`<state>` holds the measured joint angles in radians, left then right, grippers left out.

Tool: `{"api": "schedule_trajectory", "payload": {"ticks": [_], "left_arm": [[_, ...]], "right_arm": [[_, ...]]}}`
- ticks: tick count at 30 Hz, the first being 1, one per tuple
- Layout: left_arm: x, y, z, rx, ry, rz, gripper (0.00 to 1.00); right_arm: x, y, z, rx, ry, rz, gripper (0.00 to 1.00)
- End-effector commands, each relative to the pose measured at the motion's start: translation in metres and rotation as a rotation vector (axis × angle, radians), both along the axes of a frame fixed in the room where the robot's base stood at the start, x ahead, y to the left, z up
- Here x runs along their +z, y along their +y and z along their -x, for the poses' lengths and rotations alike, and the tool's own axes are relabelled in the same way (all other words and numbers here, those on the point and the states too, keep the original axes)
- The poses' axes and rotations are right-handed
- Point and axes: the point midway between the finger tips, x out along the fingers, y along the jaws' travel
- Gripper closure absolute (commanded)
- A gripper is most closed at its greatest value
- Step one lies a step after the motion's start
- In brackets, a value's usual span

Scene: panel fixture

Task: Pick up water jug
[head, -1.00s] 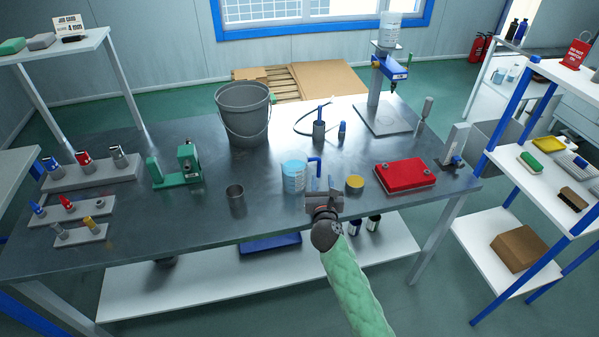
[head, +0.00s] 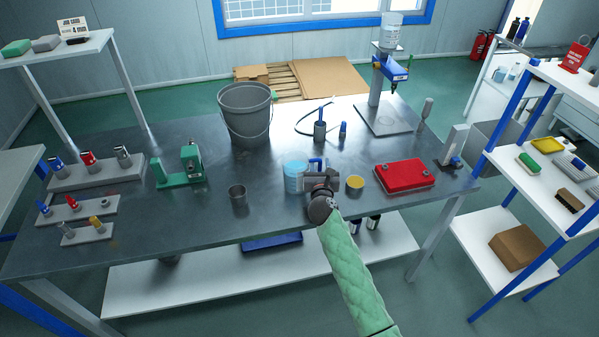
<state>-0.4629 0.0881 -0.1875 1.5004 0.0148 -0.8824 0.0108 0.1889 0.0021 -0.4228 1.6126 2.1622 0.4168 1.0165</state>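The water jug (head: 293,175) is a light blue, see-through vessel with a dark blue handle on its right side. My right gripper (head: 317,178), on the green-sleeved arm, is at the handle side of the jug and covers part of the handle. Its fingers are small and partly hidden, so I cannot tell whether they are closed on the handle. My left gripper is not in view.
A yellow-topped tin (head: 355,184) stands just right of my gripper, with a red case (head: 404,175) beyond. A small metal cup (head: 238,195) is to the left. A grey bucket (head: 245,115) and a green device (head: 181,168) stand farther left. The bench front (head: 200,225) is clear.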

Motion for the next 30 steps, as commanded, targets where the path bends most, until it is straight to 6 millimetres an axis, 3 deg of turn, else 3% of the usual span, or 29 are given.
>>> {"api": "schedule_trajectory", "payload": {"ticks": [4,9,30], "left_arm": [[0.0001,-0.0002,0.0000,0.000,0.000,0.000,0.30],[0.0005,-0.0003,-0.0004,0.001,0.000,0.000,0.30],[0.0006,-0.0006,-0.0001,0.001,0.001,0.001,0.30]], "right_arm": [[-0.0002,0.0002,0.0003,0.000,0.000,0.000,0.66],[-0.0002,0.0002,0.0004,0.000,0.000,0.000,0.99],[0.0065,0.0004,0.0001,0.001,-0.003,-0.001,1.00]]}}
